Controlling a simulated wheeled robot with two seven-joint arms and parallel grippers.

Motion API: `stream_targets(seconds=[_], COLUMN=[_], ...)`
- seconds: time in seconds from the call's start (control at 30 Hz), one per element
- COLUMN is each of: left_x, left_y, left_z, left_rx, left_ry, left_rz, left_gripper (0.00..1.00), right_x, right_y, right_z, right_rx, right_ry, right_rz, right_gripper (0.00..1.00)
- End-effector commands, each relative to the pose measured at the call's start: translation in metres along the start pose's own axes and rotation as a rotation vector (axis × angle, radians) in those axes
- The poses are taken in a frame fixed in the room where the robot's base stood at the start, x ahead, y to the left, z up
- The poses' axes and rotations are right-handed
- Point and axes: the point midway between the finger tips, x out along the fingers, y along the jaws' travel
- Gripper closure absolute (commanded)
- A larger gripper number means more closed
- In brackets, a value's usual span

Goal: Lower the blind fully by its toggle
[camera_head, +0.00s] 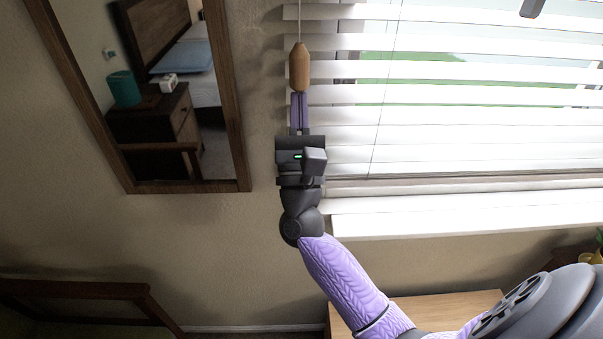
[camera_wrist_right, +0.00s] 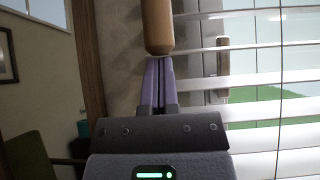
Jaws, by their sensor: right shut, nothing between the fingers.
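The wooden toggle (camera_head: 299,67) hangs upright on its cord (camera_head: 299,22) at the left edge of the white slatted blind (camera_head: 450,97). My right gripper (camera_head: 299,97) points up just under the toggle, its purple fingers shut with nothing between them. In the right wrist view the toggle (camera_wrist_right: 157,25) stands directly above the closed fingertips (camera_wrist_right: 158,60); I cannot tell whether they touch. The blind's slats (camera_wrist_right: 260,90) are spread down the window, with light and green showing between them. A small dark piece (camera_head: 531,8) at the top right may be part of my left gripper; its jaws cannot be made out.
A wood-framed mirror (camera_head: 243,110) hangs on the wall to the left, reflecting a bed and a dark cabinet. A white sill (camera_head: 450,220) runs below the blind. A light wooden surface (camera_head: 440,303) and a plant pot (camera_head: 598,256) are lower right. A window handle (camera_wrist_right: 223,57) shows behind the slats.

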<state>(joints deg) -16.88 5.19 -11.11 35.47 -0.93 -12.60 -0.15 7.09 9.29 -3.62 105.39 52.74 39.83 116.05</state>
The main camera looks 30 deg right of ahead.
Motion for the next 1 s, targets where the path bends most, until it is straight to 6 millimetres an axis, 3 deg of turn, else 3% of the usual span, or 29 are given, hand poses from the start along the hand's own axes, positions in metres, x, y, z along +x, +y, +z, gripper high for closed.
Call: stream_targets(seconds=[0.03, 0.1, 0.4, 0.63, 1.0], left_x=[-0.023, -0.038, -0.087, -0.105, -0.108], left_y=[-0.001, -0.001, 0.001, 0.005, 0.005], left_z=[-0.003, -0.004, -0.007, -0.013, -0.013], left_rx=[-0.002, -0.004, -0.011, -0.012, -0.014], left_ry=[0.003, 0.003, 0.005, 0.016, 0.019], left_rz=[-0.001, 0.000, 0.006, 0.014, 0.015], left_gripper=[1.00, 1.00, 1.00, 1.00, 1.00], right_x=[0.021, 0.036, 0.085, 0.103, 0.108], right_y=[0.000, 0.000, 0.000, 0.000, -0.001], right_z=[0.021, 0.037, 0.086, 0.103, 0.108], right_rx=[0.004, 0.004, 0.003, 0.001, 0.002], right_ry=[-0.006, -0.005, -0.002, -0.001, -0.007], right_rz=[-0.003, -0.002, -0.002, -0.001, -0.003], right_gripper=[1.00, 1.00, 1.00, 1.00, 1.00])
